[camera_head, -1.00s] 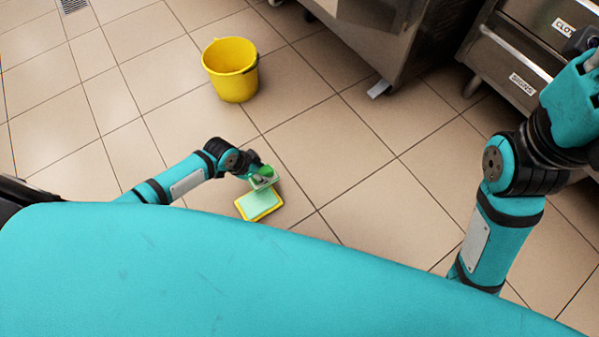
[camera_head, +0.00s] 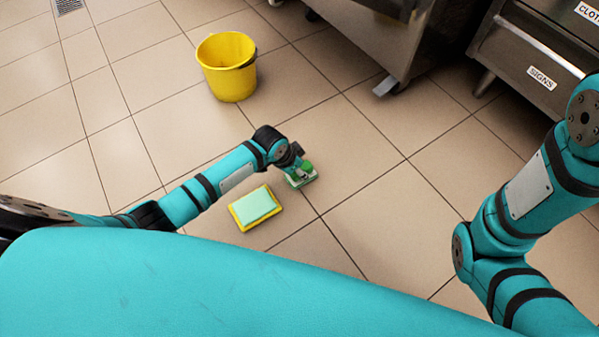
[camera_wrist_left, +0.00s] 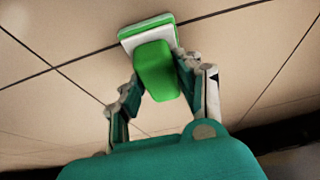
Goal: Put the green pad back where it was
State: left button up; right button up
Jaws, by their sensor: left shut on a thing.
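The green pad (camera_head: 302,181) has a bright green block handle, a white layer and a green face. My left gripper (camera_head: 304,171) is shut on its handle, which also shows between the fingers in the left wrist view (camera_wrist_left: 157,75). The pad is just right of a shallow yellow tray (camera_head: 240,222) with a pale green inside, which lies on the tiled floor. The pad is clear of the tray. I cannot tell whether it touches the floor. My right arm shows at the right, but its gripper is out of view.
A yellow bucket (camera_head: 228,85) stands on the floor further back. A steel machine on casters (camera_head: 375,45) and a steel drawer cabinet labelled SIGNS (camera_head: 520,65) stand at the back right. The floor right of the pad is clear.

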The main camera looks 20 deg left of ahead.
dwell(0.3)
pick_arm(q)
jog(key=o, duration=1)
jog(key=shift+f, duration=0.15)
